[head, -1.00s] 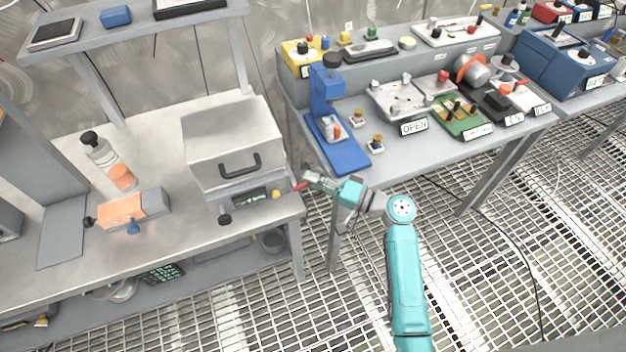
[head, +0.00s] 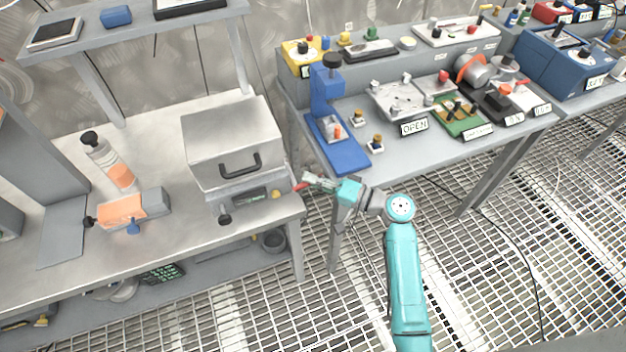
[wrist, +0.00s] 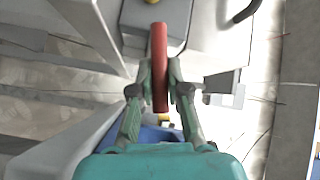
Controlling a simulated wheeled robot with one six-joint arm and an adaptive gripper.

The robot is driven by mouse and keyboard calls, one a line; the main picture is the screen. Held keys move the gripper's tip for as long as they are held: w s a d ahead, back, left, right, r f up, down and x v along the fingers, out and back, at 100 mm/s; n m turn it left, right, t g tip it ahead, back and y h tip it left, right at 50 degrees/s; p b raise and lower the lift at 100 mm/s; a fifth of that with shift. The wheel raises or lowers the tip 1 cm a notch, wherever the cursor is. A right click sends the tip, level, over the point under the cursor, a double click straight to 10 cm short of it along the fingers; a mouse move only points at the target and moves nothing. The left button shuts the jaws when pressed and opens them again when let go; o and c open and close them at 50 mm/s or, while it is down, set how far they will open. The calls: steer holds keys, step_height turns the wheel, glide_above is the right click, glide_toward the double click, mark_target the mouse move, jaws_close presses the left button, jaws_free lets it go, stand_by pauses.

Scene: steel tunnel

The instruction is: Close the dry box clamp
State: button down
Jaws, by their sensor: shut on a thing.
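The dry box (head: 232,143) is a grey metal box with a black handle on its front, standing at the right end of the left bench. Its red clamp lever (head: 300,186) sticks out at the lower right side of the box. My gripper (head: 308,182) is at this lever, beside the bench's right edge. In the wrist view the red lever (wrist: 160,60) runs lengthwise between the two fingers of my gripper (wrist: 160,95), which are shut on it. The lever's far end lies near the box side. The latch behind it is hidden.
A yellow knob (head: 276,194) and a black knob (head: 225,219) are on the box front. A blue press (head: 330,120) stands on the right bench (head: 440,158), near my gripper. An orange device (head: 122,210) lies on the left bench. Grating floor is open below my arm.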

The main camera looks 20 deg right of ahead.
steer(key=r+n+g+h, duration=0.1)
steer(key=a+r+n+g+h, duration=0.1)
steer(key=n+h, duration=0.2)
steer(key=a+r+n+g+h, duration=0.1)
steer(key=shift+a+h, duration=0.1)
steer(key=shift+h, duration=0.3)
steer(key=shift+a+r+n+h, duration=0.2)
steer(key=shift+a+n+h, duration=0.1)
steer(key=shift+n+h, duration=0.35)
steer(key=shift+h, duration=0.25)
steer(key=c, duration=1.1)
jaws_free()
steer(key=shift+c, duration=0.2)
